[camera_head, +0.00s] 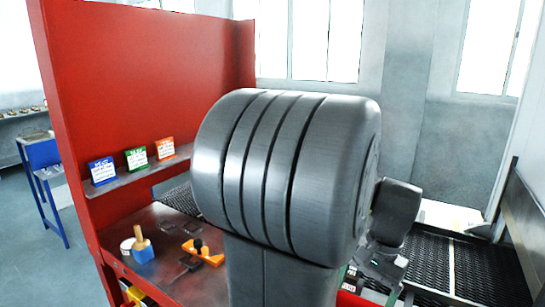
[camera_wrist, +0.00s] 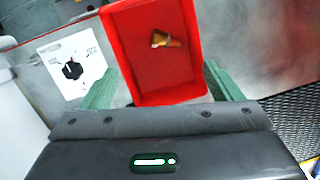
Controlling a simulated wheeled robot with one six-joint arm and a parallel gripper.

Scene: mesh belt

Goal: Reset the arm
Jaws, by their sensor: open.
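My gripper (camera_wrist: 163,84) shows in the wrist view as two green fingers set wide apart, with nothing held between them. A red open bin (camera_wrist: 117,50) appears between and beyond the fingers. A small orange-brown piece with a pale end (camera_wrist: 168,41) lies inside it. Whether the fingers touch the bin cannot be told. In the head view my large grey arm link fills the middle and hides much of the bench, and the fingers cannot be made out there.
A red-panelled bench (camera_head: 150,222) holds a blue block with a wooden knob (camera_head: 142,247) and an orange tool (camera_head: 203,252). Blue, green and orange boxes (camera_head: 137,158) stand on a shelf. A dark mesh belt (camera_head: 480,265) runs at right. A white dial panel (camera_wrist: 72,66) is at left.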

